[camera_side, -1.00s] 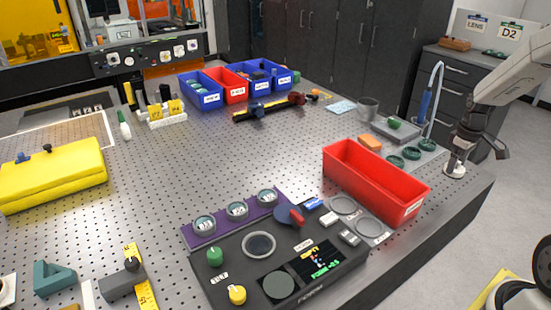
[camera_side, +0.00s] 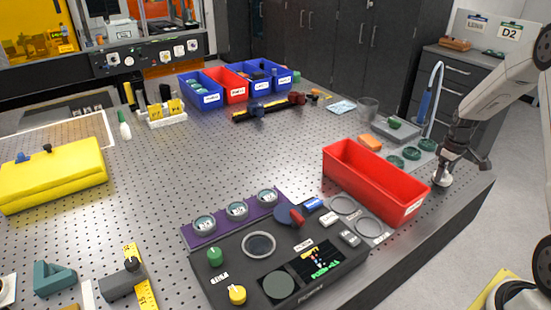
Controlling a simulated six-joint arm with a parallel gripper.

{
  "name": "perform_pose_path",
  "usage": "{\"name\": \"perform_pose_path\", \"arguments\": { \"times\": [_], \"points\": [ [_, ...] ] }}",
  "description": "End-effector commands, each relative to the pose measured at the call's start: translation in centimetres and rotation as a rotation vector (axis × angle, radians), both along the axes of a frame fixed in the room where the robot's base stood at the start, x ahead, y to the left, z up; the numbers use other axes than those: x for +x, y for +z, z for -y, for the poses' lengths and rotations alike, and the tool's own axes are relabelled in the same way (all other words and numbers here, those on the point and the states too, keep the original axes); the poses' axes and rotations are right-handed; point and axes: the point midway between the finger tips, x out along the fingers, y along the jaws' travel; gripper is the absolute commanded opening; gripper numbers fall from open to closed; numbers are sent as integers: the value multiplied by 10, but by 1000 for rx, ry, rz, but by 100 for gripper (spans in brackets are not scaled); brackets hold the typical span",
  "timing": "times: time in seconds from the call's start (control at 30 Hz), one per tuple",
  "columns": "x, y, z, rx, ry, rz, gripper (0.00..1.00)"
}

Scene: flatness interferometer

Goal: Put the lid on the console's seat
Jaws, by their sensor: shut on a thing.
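My gripper (camera_side: 446,167) is at the right, just beyond the right end of the red bin. It is shut on a small pale piece with a round, disc-like base (camera_side: 441,180), which looks like the lid. The fingers hide its upper part. It is close to the table's right edge; I cannot tell whether it touches the tabletop. The dark console (camera_side: 235,274) is at the front centre, well to the left of my gripper. A light-rimmed round opening (camera_side: 258,245) in its top looks like the seat. A dark blue disc with a red handle (camera_side: 289,215) is at the console's back edge.
The red bin (camera_side: 370,180) stands between my gripper and the console. A grey plate with two rings (camera_side: 375,229) lies beside the console. Green rings (camera_side: 411,153) and a curved metal stand (camera_side: 431,98) are behind the gripper. The central perforated table is clear.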

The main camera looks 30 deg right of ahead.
Motion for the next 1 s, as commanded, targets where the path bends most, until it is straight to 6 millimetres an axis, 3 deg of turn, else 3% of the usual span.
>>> {"name": "perform_pose_path", "arguments": {
  "times": [0.13,0.6,0.63,0.67,1.0],
  "points": [
    [0,-12,0,0,0,0,26],
    [0,-17,0,0,0,1,26],
    [0,-16,0,0,0,1,89],
    [0,-16,0,-1,0,1,99],
    [0,-14,0,-1,0,1,100]
  ]
}}
